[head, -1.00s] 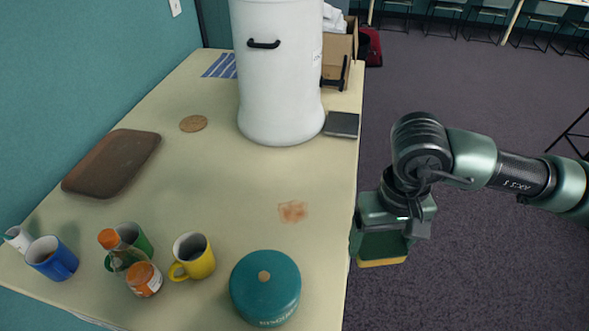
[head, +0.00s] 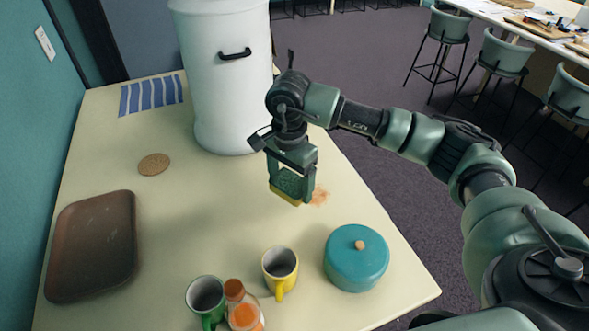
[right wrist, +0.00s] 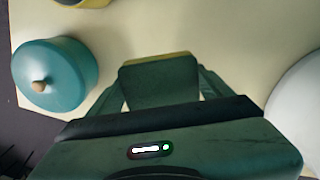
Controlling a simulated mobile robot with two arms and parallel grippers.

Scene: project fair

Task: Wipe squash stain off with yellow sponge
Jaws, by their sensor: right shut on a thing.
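My right gripper (head: 291,182) is shut on a sponge with a dark green pad (head: 287,184) and a yellow layer along its lower edge. The sponge also shows in the right wrist view (right wrist: 160,82), between the fingers. In the head view it is over the table, beside the squash stain (head: 319,196), an orange-brown smear on the cream table (head: 200,235). The gripper hides part of the stain's left side. I cannot tell whether the sponge touches the table. My left gripper is not in view.
A teal lidded pot (head: 356,262) and a yellow mug (head: 280,272) stand in front of the stain. A large white container (head: 222,95) stands behind; a brown tray (head: 92,245) and a round coaster (head: 154,164) lie left.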

